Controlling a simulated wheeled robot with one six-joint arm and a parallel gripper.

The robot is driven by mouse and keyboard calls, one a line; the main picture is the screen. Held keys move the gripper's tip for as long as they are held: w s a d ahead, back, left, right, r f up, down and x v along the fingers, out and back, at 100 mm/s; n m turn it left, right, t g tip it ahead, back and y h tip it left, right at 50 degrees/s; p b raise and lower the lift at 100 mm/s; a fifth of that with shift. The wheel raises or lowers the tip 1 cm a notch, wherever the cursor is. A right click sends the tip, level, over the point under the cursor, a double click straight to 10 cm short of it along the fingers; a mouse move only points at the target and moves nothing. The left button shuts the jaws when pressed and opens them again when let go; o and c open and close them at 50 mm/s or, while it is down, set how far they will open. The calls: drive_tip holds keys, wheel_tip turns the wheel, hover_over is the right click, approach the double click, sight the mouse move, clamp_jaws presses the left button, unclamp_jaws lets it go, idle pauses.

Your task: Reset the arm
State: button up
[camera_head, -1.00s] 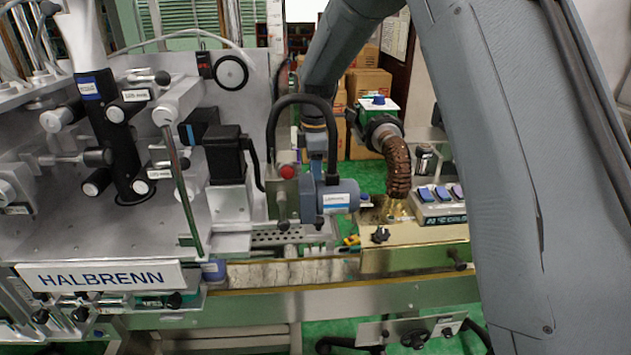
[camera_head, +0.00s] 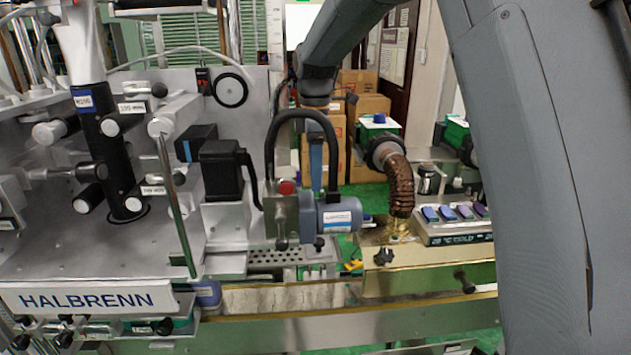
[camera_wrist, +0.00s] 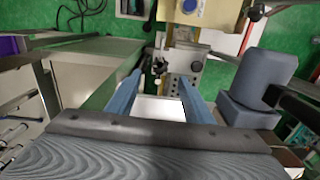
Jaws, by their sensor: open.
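My gripper (camera_wrist: 160,77) is open, with two blue fingers apart and nothing held between them in the wrist view. A pale surface shows between the fingers, and a metal bracket lies beyond their tips. In the head view my arm comes down from the top right, and a blue part of my gripper (camera_head: 316,150) hangs behind the black curved handle of the machine. Its fingertips are hidden there by the grey-blue motor (camera_head: 338,214).
The labelling machine with its HALBRENN sign (camera_head: 88,298) fills the left. A brown ribbed hose (camera_head: 400,185) and a button panel (camera_head: 455,237) stand on the right. Cardboard boxes (camera_head: 369,150) stand behind. A conveyor (camera_head: 290,298) runs along the front.

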drive_tip(key=s+d+m+t+h+b, duration=0.1)
drive_tip(key=s+d+m, duration=0.4)
drive_tip(key=s+d, duration=0.95)
drive_tip(key=s+d+f+m+h+b, duration=0.25)
drive_tip(key=s+d+f, duration=0.25)
drive_tip(key=s+f, duration=0.7)
drive_tip(key=w+a+f+m+y+b, duration=0.1)
drive_tip(key=a+f+m+y+b, duration=0.2)
drive_tip(key=a+f+m, duration=0.3)
wheel_tip(320, 180, down, 2)
drive_tip(key=m, duration=0.4)
drive_tip(key=shift+w+a, duration=0.25)
drive_tip(key=shift+w, duration=0.1)
